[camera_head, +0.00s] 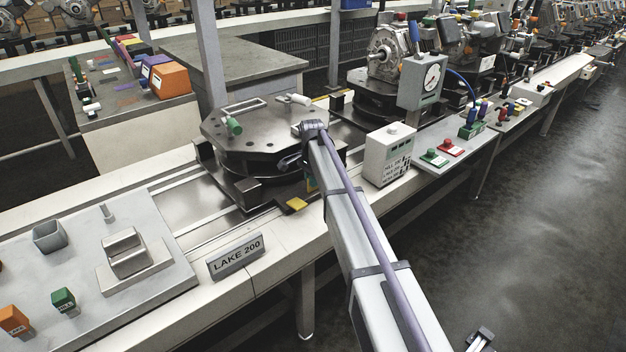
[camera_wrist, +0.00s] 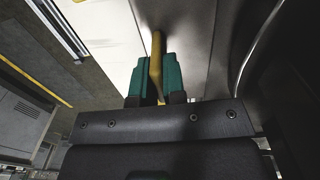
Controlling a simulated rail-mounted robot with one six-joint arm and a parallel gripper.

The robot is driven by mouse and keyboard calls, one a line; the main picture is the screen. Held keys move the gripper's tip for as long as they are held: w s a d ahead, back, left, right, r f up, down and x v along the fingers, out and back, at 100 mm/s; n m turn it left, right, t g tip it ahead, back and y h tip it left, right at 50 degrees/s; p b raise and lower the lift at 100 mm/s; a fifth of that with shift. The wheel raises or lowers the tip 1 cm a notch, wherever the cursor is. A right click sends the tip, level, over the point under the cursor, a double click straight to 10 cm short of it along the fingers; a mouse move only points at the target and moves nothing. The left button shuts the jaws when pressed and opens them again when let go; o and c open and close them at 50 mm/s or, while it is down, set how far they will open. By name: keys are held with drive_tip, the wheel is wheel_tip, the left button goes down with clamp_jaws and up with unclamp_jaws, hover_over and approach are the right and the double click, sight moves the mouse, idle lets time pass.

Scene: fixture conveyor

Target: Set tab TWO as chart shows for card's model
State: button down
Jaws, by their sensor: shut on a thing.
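The card (camera_head: 235,257) reads LAKE 200 and stands on the conveyor's front ledge. The chart is on the front of a white box (camera_head: 389,155) right of my arm; its rows are too small to read fully. A yellow tab (camera_head: 297,204) sticks out at the front of the fixture, left of my gripper. In the wrist view my gripper (camera_wrist: 154,72) has teal fingers shut on a yellow tab (camera_wrist: 156,50), which stands between them. In the head view my arm mostly hides the gripper and the held tab. I cannot read which tab number it is.
A gauge box (camera_head: 422,82) and red and green buttons stand to the right. A grey plate (camera_head: 90,270) with blocks and a metal holder is at left.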

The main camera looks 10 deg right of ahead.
drive_tip(key=c, duration=1.2)
unclamp_jaws()
